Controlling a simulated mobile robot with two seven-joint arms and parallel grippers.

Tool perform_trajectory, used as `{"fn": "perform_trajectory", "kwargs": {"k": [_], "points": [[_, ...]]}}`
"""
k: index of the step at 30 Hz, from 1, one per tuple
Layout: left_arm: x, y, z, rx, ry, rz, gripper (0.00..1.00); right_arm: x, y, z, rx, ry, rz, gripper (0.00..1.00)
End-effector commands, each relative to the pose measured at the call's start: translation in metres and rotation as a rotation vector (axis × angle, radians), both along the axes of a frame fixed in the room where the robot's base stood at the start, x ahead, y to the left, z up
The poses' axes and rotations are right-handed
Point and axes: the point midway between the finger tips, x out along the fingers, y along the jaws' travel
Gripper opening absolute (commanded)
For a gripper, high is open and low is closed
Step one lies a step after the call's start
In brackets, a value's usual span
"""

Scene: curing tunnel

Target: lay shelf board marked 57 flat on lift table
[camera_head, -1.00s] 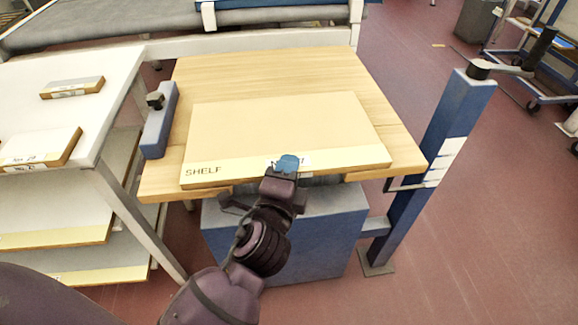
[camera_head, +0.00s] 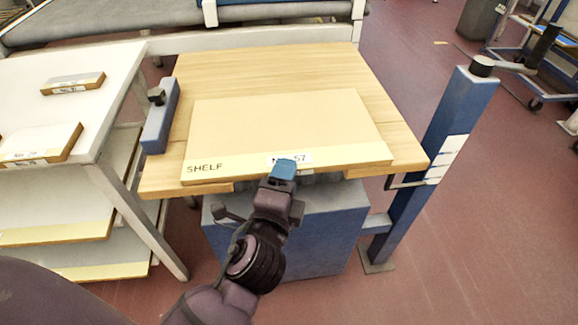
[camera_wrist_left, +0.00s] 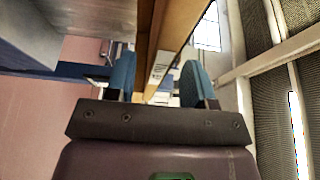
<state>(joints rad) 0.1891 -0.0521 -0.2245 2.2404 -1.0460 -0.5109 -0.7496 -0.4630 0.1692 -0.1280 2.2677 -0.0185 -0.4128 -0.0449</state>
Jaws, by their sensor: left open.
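The shelf board marked 57 (camera_head: 285,122) lies flat on the wooden top of the lift table (camera_head: 270,68), its front edge near the table's front edge. "SHELF" and "No 57" show on its pale front strip. My left gripper (camera_head: 284,171) is at the middle of the board's front edge, just below the number label. In the left wrist view the two blue fingers stand apart (camera_wrist_left: 158,82), with the board's edge (camera_wrist_left: 172,50) and a label in line with the gap. Whether the fingers touch the board I cannot tell. My right gripper is not in view.
A white rack (camera_head: 75,95) with smaller marked boards (camera_head: 40,146) stands at the left. A blue block with a black knob (camera_head: 159,118) is at the table's left edge. A blue post (camera_head: 430,165) stands close at the right.

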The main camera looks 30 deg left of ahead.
Motion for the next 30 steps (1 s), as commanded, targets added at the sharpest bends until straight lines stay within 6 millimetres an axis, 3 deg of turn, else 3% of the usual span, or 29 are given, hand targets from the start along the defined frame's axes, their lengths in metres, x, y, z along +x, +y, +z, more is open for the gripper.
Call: {"fn": "perform_trajectory", "kwargs": {"k": [6,15,30], "points": [[-0.036,-0.007,-0.005,-0.002,0.008,0.000,0.49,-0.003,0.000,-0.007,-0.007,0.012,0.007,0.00],[-0.069,-0.014,-0.004,-0.001,0.006,0.000,0.49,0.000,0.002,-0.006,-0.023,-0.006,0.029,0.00],[-0.075,-0.015,0.001,0.001,-0.003,-0.001,0.49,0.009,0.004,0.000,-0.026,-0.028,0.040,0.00]]}}
